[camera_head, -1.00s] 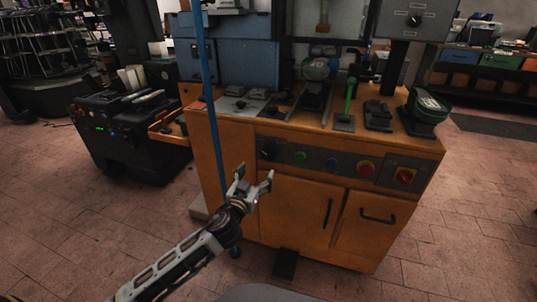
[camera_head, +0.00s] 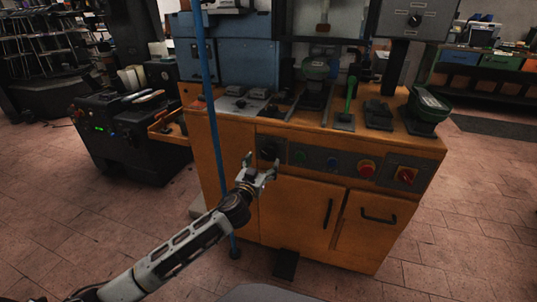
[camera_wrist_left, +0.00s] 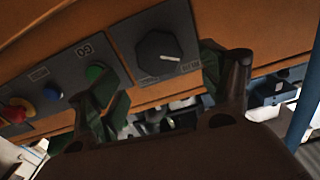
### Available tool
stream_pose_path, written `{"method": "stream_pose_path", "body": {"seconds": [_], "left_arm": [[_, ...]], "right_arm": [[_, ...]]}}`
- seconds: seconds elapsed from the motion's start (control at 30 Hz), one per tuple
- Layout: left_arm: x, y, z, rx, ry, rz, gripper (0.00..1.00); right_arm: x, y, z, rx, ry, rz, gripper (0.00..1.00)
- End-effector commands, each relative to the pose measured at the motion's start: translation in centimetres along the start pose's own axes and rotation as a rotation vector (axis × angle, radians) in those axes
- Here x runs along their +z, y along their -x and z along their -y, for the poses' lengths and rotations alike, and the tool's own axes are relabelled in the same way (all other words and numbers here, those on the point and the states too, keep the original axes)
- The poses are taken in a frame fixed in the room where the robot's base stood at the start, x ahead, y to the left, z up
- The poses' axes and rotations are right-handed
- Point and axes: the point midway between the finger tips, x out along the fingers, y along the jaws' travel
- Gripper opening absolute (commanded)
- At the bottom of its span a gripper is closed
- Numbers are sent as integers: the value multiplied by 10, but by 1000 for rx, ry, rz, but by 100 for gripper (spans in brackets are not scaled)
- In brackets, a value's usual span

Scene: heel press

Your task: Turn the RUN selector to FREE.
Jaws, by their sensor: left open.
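A black selector knob (camera_head: 268,150) sits at the left end of the orange bench's front control panel; it also shows in the left wrist view (camera_wrist_left: 158,54), with a white pointer line aimed toward one of two small labels. The label words are too blurred to read, so I cannot tell which one is FREE. My left gripper (camera_head: 262,163) is open and empty, just in front of and below the knob. In the left wrist view its fingers (camera_wrist_left: 165,78) stand on either side of the knob, apart from it.
Green (camera_head: 300,157), blue (camera_head: 332,163) and red (camera_head: 366,169) buttons and a red rotary switch (camera_head: 405,176) lie right of the knob. Another selector (camera_head: 415,20) is on the raised grey panel. A blue pole (camera_head: 212,120) stands close left of my gripper.

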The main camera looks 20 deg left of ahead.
Motion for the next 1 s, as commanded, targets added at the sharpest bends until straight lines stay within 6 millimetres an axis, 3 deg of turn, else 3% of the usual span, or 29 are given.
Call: {"method": "stream_pose_path", "body": {"seconds": [1.0], "left_arm": [[0, -67, 0, 1, 0, -1, 79]], "right_arm": [[14, -24, 2, -24, -24, -43, 0]]}}
